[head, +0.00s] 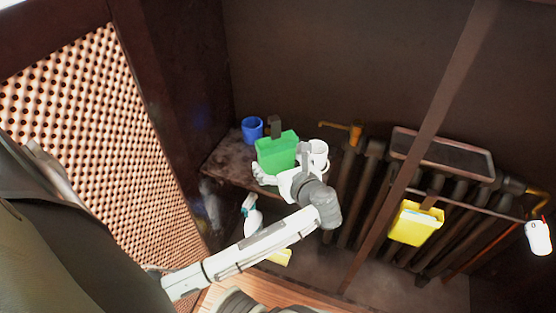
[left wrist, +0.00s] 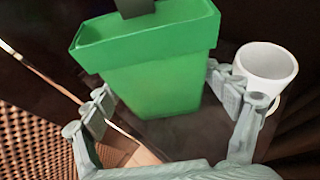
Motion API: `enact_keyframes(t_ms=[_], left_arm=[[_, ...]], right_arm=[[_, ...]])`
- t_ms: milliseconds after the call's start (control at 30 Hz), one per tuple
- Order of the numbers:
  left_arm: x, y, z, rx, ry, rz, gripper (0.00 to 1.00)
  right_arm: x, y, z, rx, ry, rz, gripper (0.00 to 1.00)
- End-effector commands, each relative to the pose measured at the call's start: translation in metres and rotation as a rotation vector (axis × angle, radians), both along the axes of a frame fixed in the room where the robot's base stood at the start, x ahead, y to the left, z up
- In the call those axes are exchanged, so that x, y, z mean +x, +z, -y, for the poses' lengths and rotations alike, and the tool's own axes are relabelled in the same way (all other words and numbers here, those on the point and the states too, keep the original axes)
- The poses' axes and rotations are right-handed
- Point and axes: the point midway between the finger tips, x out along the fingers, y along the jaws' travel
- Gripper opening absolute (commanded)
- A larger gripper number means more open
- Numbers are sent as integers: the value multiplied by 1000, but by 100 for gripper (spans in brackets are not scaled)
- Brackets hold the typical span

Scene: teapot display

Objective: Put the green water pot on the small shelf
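The green water pot (head: 278,152) is a tapered box, upright on a dark ledge (head: 228,160) at the back left, with a dark piece rising from its top. It fills the upper middle of the left wrist view (left wrist: 155,75). My left gripper (head: 283,168) is at the pot's near side. In the left wrist view, its two fingers (left wrist: 160,88) are spread wide, one on each side of the pot's lower part. I see no clear squeeze on it. The pot's base is partly hidden by the gripper in the head view. My right gripper is not in view.
A blue cup (head: 252,129) stands left of the pot. A white mug (head: 318,154) is close on its right, near the right finger. A dark rimmed tray or shelf (head: 442,153) sits above pipes to the right. A yellow container (head: 415,223) hangs below it. A diagonal bar (head: 408,165) crosses between.

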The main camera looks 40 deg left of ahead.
Motion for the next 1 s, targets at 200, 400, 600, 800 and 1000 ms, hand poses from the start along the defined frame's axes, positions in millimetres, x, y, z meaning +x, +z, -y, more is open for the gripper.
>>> enact_keyframes(t_ms=[200, 400, 600, 800, 1000], left_arm=[[0, 0, 0, 0, 0, 0, 100], [0, 1, 0, -1, -1, 1, 100], [-9, 9, 16, -5, -2, 2, 100], [-30, 27, 50, -5, -2, 2, 100], [-48, 42, 79, -5, -2, 2, 100]], right_arm=[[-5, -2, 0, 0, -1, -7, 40], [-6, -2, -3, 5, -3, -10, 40], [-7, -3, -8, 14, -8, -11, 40], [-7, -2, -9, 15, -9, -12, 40], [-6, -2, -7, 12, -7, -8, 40]])
